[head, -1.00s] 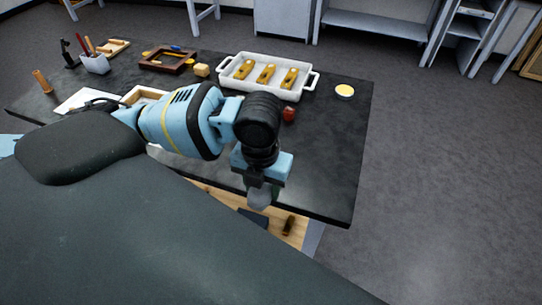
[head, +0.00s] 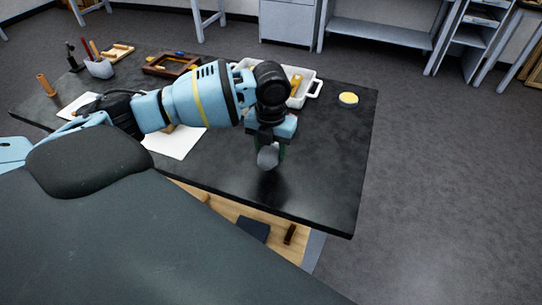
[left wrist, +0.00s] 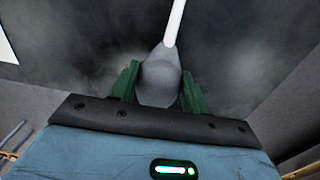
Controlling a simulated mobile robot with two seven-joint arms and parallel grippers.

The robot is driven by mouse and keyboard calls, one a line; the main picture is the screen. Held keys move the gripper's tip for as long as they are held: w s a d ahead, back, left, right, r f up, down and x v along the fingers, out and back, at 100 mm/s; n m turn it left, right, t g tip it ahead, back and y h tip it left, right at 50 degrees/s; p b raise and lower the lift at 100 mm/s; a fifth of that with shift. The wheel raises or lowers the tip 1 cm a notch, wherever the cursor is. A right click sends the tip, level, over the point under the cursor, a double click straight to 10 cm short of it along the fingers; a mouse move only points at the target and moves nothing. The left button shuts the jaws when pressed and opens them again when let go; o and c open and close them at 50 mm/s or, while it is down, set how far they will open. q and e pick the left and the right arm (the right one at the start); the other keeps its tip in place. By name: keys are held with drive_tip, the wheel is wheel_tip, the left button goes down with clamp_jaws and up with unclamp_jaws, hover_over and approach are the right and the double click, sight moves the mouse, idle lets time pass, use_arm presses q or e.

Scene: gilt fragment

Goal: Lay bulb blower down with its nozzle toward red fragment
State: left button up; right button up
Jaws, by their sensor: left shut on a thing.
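My left gripper (head: 269,150) is shut on the bulb blower (head: 267,158), a grey bulb, above the near right part of the dark table. In the left wrist view the grey bulb (left wrist: 159,80) sits between the green fingers, and its white nozzle (left wrist: 175,22) points up the picture, away from the gripper. The nozzle cannot be made out in the head view. The red fragment cannot be made out clearly now; my left arm and gripper cover the area where it lay. My right gripper is not in view.
The dark table (head: 330,170) is clear at its right and near right. A white tray (head: 313,85) with yellow pieces stands behind my arm, and a round yellow-topped tin (head: 348,99) is right of it. White paper (head: 176,142) and a brown frame (head: 170,64) lie left.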

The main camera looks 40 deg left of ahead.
use_arm(q)
drive_tip(key=shift+w+a+f, duration=0.15)
drive_tip(key=shift+w+f, duration=0.1)
drive_tip(key=shift+f, duration=1.55)
drive_tip(key=shift+f, duration=0.1)
drive_tip(key=o, duration=1)
wheel_tip(320, 180, up, 12)
drive_tip(key=shift+r+p, duration=0.1)
drive_tip(key=shift+p, duration=0.25)
